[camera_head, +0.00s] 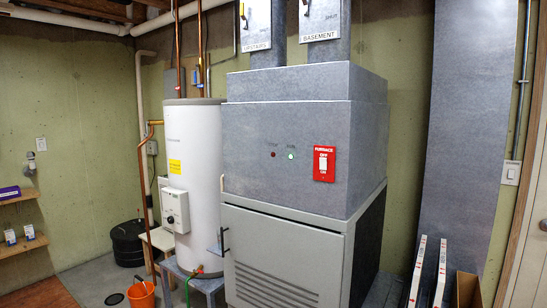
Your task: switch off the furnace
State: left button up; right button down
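The grey furnace (250,140) stands in the middle of the head view, a tall metal cabinet with a louvred lower door (285,255). On its upper front is a red plate with a white switch (324,163), marked FURNACE, OFF above and ON below. The lever's exact position is too small to tell. To its left, a green light (291,156) is lit beside a dark red light (273,154). Neither of my grippers is in view.
A white water heater (193,180) stands left of the furnace. An orange bucket (141,294) and black bin (127,242) are on the floor further left. White-edged flat panels (428,272) and a cardboard box (468,290) stand at right. A wall switch (510,172) is by the door.

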aim_at(323, 161)
jog(key=i+u, duration=0.4)
jog(key=i, duration=0.65)
